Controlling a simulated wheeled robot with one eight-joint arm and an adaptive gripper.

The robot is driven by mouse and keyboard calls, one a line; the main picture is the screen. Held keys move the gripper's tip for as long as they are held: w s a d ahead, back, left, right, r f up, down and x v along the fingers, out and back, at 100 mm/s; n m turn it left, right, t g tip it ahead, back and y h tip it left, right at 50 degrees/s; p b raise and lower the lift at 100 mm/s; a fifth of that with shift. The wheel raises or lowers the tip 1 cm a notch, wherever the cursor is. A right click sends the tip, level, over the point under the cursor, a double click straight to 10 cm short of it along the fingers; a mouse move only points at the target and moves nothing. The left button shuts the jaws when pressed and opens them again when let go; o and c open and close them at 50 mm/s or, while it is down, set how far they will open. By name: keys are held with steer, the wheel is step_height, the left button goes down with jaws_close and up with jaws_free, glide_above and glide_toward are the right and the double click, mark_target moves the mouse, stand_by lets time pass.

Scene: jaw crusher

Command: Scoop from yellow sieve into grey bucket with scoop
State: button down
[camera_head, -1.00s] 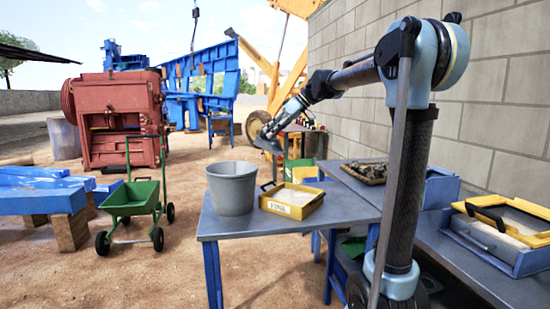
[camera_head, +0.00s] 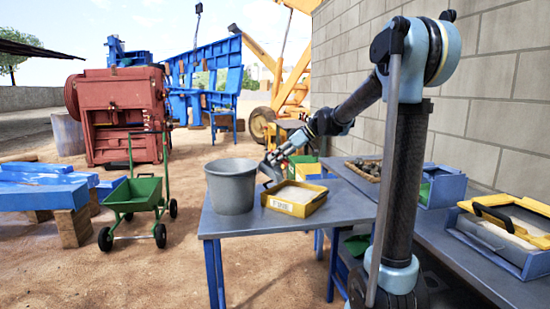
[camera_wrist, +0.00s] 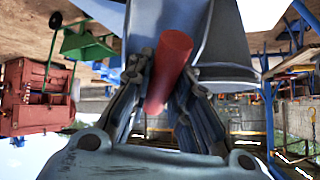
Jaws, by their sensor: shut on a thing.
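My gripper (camera_head: 280,156) reaches down behind the yellow sieve, close to the far right rim of the grey bucket (camera_head: 231,188). The yellow sieve (camera_head: 302,210) stands right of the bucket on the table and holds pale, fine material. In the wrist view my gripper (camera_wrist: 165,75) is shut on the red handle (camera_wrist: 170,65) of the scoop. The scoop's metal end shows only small and partly hidden in the head view (camera_head: 271,172). I cannot tell whether it carries material.
The bucket and sieve share a grey-topped table (camera_head: 345,205) with blue legs. Another yellow-framed sieve (camera_head: 510,220) sits at the right. A green cart (camera_head: 134,195) stands left. A block wall bounds the right.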

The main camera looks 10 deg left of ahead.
mark_target(286, 163)
steer(key=d+f+h, duration=0.1)
steer(key=d+f, duration=0.1)
steer(key=f, duration=0.1)
steer(key=s+d+f+h, duration=0.1)
steer(key=f, duration=0.2)
steer(key=s+d+f, duration=0.1)
steer(key=d+f, duration=0.1)
steer(key=shift+d+f+g+h, duration=0.35)
steer(key=shift+f+g+h, duration=0.05)
steer(key=shift+h, duration=0.4)
steer(key=shift+w+a+r+m+g+h, duration=0.15)
steer(key=shift+a+r+h, duration=0.25)
steer(key=shift+r, duration=0.75)
steer(key=shift+w+a+r+m+g+h, duration=0.1)
steer(key=shift+a+r+h, duration=0.25)
steer(key=shift+r, duration=0.85)
steer(key=shift+w+a+r+m+g+h, duration=0.2)
steer(key=shift+r+h, duration=0.35)
steer(key=shift+r, duration=0.6)
steer(key=shift+s, duration=0.1)
